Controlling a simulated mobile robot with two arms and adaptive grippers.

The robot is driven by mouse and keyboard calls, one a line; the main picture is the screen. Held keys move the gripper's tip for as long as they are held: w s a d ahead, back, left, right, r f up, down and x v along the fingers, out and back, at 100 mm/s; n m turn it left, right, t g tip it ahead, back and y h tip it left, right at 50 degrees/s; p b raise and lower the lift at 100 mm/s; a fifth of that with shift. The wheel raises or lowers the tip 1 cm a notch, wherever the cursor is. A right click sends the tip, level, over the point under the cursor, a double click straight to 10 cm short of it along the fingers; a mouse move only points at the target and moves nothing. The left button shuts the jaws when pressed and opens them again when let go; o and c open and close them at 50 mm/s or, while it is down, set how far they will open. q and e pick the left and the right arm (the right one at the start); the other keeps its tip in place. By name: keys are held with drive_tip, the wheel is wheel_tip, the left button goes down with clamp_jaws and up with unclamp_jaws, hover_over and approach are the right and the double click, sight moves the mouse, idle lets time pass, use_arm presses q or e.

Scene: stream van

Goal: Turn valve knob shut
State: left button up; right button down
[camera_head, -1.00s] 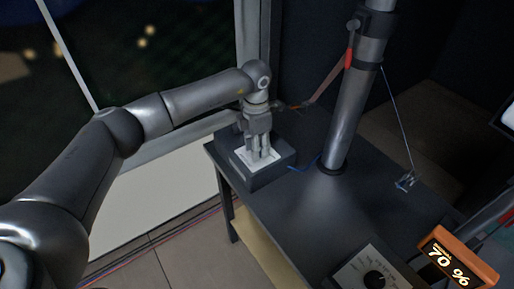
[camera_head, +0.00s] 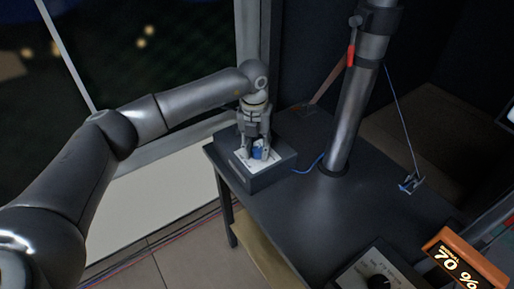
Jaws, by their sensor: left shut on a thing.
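My left gripper (camera_head: 255,150) points down over a dark box (camera_head: 268,180) with a white label plate on top, at the far left corner of the table. It is shut on a small blue knob (camera_head: 260,153) that stands on the plate. The fingers hide part of the knob, so its angle is hard to read. My right gripper is not in view.
A grey pole (camera_head: 350,120) with a red-handled part rises from the dark table (camera_head: 300,220). A blue cable runs from the box towards the pole. A dial panel (camera_head: 378,270) and an orange "70 %" display (camera_head: 465,262) are at the lower right. The table's middle is clear.

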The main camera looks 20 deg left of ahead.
sight(255, 150)
use_arm(q)
drive_tip(key=shift+n, duration=1.2)
drive_tip(key=o, duration=1)
drive_tip(key=shift+o, duration=0.2)
wheel_tip(255, 150, up, 12)
drive_tip(key=shift+a, duration=0.2)
drive_tip(key=shift+s, duration=0.1)
